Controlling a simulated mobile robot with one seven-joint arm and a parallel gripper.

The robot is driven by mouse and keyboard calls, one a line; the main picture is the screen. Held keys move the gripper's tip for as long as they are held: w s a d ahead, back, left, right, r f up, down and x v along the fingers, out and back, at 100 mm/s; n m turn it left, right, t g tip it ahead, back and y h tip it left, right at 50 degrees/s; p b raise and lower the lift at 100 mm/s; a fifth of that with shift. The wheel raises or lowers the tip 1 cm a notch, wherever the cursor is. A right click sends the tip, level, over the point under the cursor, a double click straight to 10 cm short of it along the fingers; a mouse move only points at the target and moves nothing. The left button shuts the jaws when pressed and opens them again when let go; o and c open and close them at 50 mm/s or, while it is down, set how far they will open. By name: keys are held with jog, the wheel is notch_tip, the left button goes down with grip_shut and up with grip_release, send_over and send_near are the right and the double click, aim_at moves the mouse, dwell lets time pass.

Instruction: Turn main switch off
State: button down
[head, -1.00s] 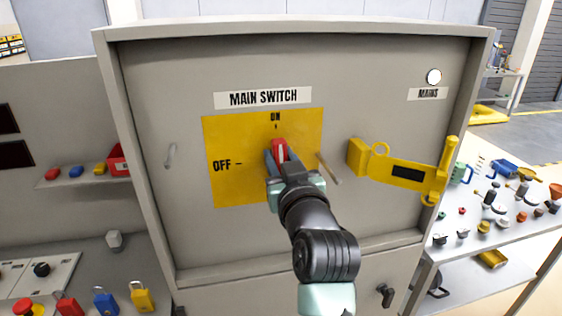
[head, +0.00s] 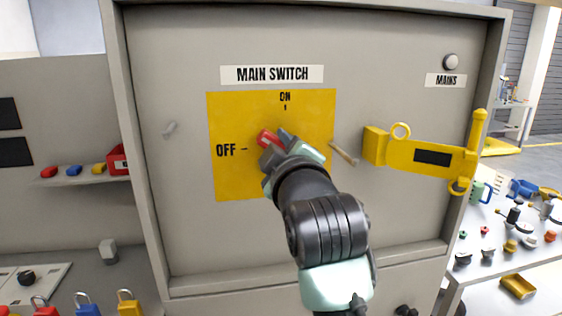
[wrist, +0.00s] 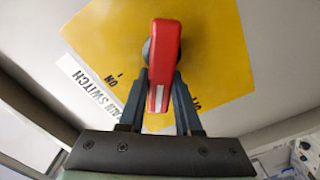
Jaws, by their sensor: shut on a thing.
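The main switch is a red handle (head: 267,138) on a yellow plate (head: 231,112) marked ON at the top and OFF at the left. In the head view the handle points up and left, between the two marks. My gripper (head: 274,145) is shut on the handle and partly hides it. The wrist view shows the red handle (wrist: 165,58) between the two dark fingers (wrist: 161,95). The MAINS lamp (head: 451,62) at the upper right looks grey and unlit.
A yellow hasp-like bracket (head: 420,156) sticks out right of the plate, with a thin rod (head: 343,153) beside it. Padlocks (head: 128,303) stand at the lower left. A shelf (head: 85,180) with small coloured items is at the left. Parts crowd the bench at the right.

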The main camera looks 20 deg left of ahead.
jog(key=n+b, duration=0.1)
jog(key=n, duration=0.1)
jog(key=f+n+b, duration=0.1)
jog(key=n+b, duration=0.1)
jog(key=shift+s+a+f, duration=0.15)
jog(key=shift+f+n+b, duration=0.2)
jog(key=shift+n+b, duration=0.65)
jog(key=shift+n, duration=0.75)
jog(key=c, duration=0.6)
grip_release()
jog(key=b+v, duration=0.2)
jog(key=v, duration=1.1)
jog(key=shift+b, duration=0.3)
